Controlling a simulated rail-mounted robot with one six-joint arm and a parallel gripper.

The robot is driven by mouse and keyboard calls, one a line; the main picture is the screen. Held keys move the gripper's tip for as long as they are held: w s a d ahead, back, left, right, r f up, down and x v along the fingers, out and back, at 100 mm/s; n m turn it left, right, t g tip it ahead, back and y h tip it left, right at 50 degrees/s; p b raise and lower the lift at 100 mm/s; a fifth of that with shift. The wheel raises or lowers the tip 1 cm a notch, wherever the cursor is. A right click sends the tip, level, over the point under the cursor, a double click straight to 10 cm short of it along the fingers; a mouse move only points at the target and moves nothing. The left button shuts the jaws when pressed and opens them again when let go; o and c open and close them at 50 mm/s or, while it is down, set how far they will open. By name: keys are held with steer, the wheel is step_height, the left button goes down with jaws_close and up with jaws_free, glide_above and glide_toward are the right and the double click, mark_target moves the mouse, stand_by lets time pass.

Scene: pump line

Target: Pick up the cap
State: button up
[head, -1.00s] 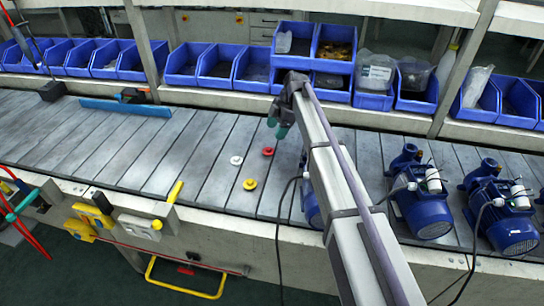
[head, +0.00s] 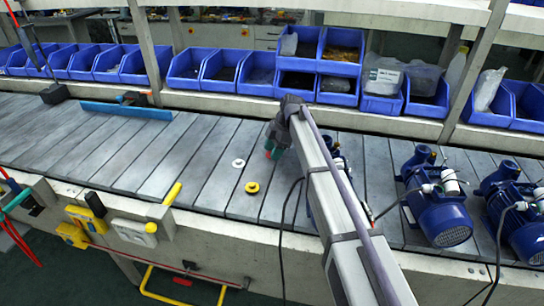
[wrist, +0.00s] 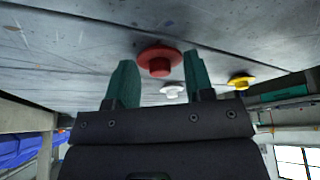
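Three round flanged caps lie on the grey slatted conveyor: a white cap (head: 239,163), a yellow cap (head: 252,187) and a red cap (wrist: 159,58). In the head view my gripper (head: 272,152) is low over the conveyor, and the red cap is mostly hidden by its green fingers. In the wrist view my gripper (wrist: 160,76) is open, its two green fingers apart. The red cap appears in the gap near the fingertips, not visibly touched. The white cap (wrist: 173,90) shows beyond the gap and the yellow cap (wrist: 241,81) outside the finger on the right.
Blue pumps (head: 440,212) stand on the conveyor to the right of my arm. Blue bins (head: 222,72) line the shelf behind. A blue bar (head: 125,110) lies at the far left. The slats left of the caps are clear.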

steer(key=c, duration=0.4)
steer(key=shift+c, duration=0.2)
